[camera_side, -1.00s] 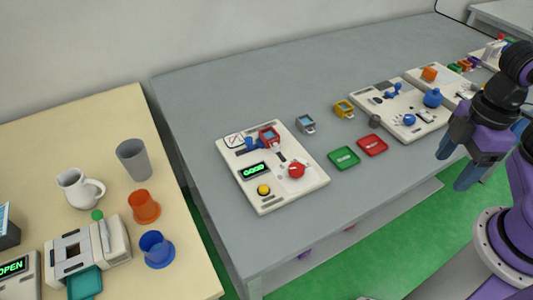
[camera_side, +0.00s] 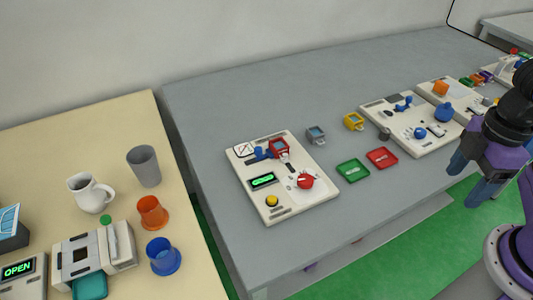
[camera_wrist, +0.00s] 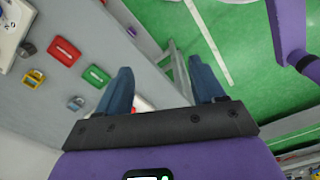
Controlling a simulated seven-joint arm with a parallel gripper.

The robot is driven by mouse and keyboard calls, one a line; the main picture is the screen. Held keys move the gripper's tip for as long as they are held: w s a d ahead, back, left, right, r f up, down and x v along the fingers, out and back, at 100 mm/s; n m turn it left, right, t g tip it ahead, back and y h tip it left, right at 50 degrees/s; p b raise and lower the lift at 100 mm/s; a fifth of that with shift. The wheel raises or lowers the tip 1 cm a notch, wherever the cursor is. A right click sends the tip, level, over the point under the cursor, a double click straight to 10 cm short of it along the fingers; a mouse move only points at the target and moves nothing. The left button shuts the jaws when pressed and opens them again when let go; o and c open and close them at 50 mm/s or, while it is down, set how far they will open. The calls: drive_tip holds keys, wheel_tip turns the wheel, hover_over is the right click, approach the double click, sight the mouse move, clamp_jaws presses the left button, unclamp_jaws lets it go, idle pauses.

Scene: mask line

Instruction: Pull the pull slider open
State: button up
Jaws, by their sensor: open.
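No part is clearly recognisable as the pull slider. A control board (camera_side: 407,146) with blue knobs and a small pale sliding-type part (camera_side: 436,130) lies on the grey table; whether that part is the pull slider I cannot tell. Another board (camera_side: 318,196) has a green display, a yellow button and a red knob. My gripper (camera_side: 470,179) is at the right, off the table's front edge, with its blue fingers apart and empty. In the wrist view my gripper (camera_wrist: 160,80) is open, with floor and table edge beyond it.
A green tray (camera_side: 352,170) and a red tray (camera_side: 382,157) lie between the boards, with grey (camera_side: 315,136) and yellow (camera_side: 353,121) small devices behind them. A beige table (camera_side: 105,128) with cups stands at the left.

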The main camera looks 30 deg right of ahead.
idle(0.3)
drive_tip(key=c, duration=0.4)
drive_tip(key=m+t+y, duration=0.3)
drive_tip(key=m, duration=0.1)
hover_over(259, 148)
drive_tip(key=s+d, duration=0.5)
drive_tip(key=x, duration=1.7)
drive_tip(key=shift+d, duration=0.1)
clamp_jaws()
drive_tip(key=shift+a, duration=1.75)
